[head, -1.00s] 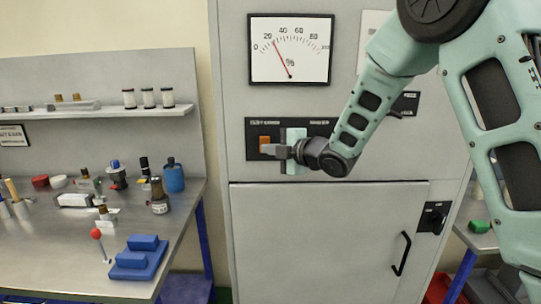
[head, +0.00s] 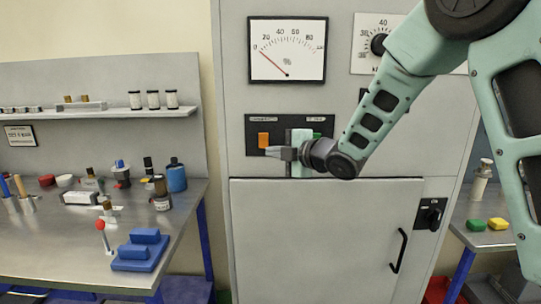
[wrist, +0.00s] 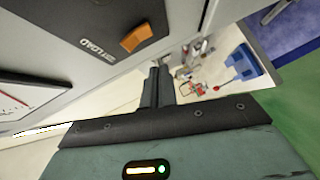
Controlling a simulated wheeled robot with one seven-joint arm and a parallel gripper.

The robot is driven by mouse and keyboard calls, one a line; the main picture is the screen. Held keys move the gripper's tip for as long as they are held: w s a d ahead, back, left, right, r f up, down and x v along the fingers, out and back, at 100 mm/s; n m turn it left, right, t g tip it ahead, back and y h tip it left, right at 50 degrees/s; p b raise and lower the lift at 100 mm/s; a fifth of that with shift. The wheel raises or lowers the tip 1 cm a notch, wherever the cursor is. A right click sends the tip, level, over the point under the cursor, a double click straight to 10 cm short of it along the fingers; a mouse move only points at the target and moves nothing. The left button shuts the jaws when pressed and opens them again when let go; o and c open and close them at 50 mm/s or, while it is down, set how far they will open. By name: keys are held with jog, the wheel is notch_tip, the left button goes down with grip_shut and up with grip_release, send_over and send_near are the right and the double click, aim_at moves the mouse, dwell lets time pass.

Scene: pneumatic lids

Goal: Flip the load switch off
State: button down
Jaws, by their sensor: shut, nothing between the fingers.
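The load switch is an orange rocker (head: 263,140) on a black strip on the grey cabinet front. In the wrist view the orange rocker (wrist: 137,38) sits beside the word LOAD. My gripper (head: 272,153) is shut and empty, its fingertips just below and to the right of the rocker in the head view. In the wrist view my gripper's fingers (wrist: 157,72) are together, apart from the rocker. The gauge (head: 287,50) above has its needle close to 0. My gripper hides part of the strip, where a bit of green shows.
A knob with a dial (head: 378,43) is at the upper right of the cabinet, partly behind my arm. The cabinet door (head: 320,235) is closed, with a handle (head: 400,250). A cluttered workbench (head: 75,245) stands at left; another bench (head: 480,240) is at right.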

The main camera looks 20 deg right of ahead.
jog(key=f+b+v, duration=0.1)
jog(key=b+v, duration=0.1)
jog(key=v, duration=0.5)
jog(key=shift+s, duration=0.4)
jog(key=shift+d, duration=0.1)
jog(key=s+a+f+m+g+h, duration=0.4)
jog(key=s+a+f+m+g, duration=0.2)
jog(key=s+a+f+m, duration=0.4)
jog(key=s+f+m+g+h, duration=0.1)
jog(key=s+g, duration=0.3)
jog(key=s, duration=0.8)
jog(key=s+a+f+m+g+h, duration=0.1)
jog(key=s+g, duration=0.3)
jog(key=s, duration=0.8)
jog(key=shift+a+f+m+h, duration=0.2)
jog(key=shift+f+m+h, duration=0.2)
jog(key=shift+f+m, duration=0.4)
jog(key=shift+s, duration=0.1)
